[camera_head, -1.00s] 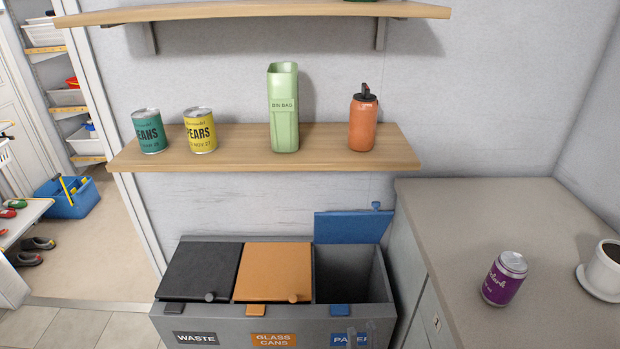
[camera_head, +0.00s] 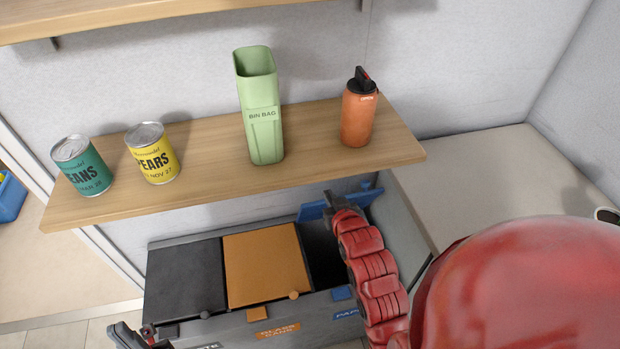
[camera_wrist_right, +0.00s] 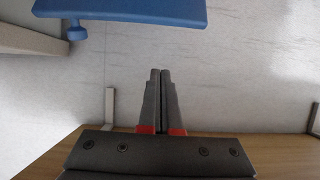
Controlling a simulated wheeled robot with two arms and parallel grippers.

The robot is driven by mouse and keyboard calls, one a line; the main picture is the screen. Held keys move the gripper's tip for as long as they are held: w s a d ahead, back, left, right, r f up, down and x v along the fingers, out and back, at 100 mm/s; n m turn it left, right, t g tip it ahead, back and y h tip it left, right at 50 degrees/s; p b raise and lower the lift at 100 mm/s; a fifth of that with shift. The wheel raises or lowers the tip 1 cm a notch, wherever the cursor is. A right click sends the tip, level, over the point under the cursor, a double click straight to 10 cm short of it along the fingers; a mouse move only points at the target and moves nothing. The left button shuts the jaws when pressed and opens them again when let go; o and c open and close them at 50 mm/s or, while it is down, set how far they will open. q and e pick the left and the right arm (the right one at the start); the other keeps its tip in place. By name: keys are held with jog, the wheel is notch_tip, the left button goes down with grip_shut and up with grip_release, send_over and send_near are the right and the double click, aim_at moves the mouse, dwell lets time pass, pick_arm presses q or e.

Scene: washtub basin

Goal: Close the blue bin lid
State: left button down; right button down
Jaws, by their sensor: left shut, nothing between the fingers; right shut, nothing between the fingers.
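The blue lid (camera_head: 312,211) stands open, tilted up behind the paper compartment (camera_head: 322,258) at the right end of the bin. My right arm covers part of it in the head view. In the right wrist view, the blue lid (camera_wrist_right: 130,12) and its knob (camera_wrist_right: 76,33) show at the top edge, apart from my fingers in the picture. My right gripper (camera_head: 330,195) is shut and empty, close to the lid and below the shelf. Its closed fingers (camera_wrist_right: 160,75) point at the wall. My left gripper (camera_head: 124,334) is shut and empty, low at the bin's front left corner.
The black lid (camera_head: 186,278) and orange lid (camera_head: 266,265) lie closed. A wooden shelf (camera_head: 210,190) overhangs the bin, holding two cans, a green bin bag holder (camera_head: 262,125) and an orange bottle (camera_head: 358,118). A grey counter (camera_head: 480,185) stands at the right.

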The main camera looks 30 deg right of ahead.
aim_at(323, 200)
jog(key=shift+g, duration=0.3)
jog(key=p+x, duration=0.2)
jog(key=x, duration=0.7)
jog(key=shift+w+f+p, duration=0.2)
jog(key=shift+f+p, duration=0.05)
jog(key=shift+p, duration=0.1)
jog(key=s, duration=0.1)
jog(key=s+f+p, duration=0.1)
jog(key=s, duration=0.1)
jog(key=shift+a+f+p, duration=0.25)
jog(key=shift+p, duration=0.15)
jog(key=shift+s+f, duration=0.1)
jog(key=shift+s, duration=0.2)
jog(key=shift+f, duration=0.1)
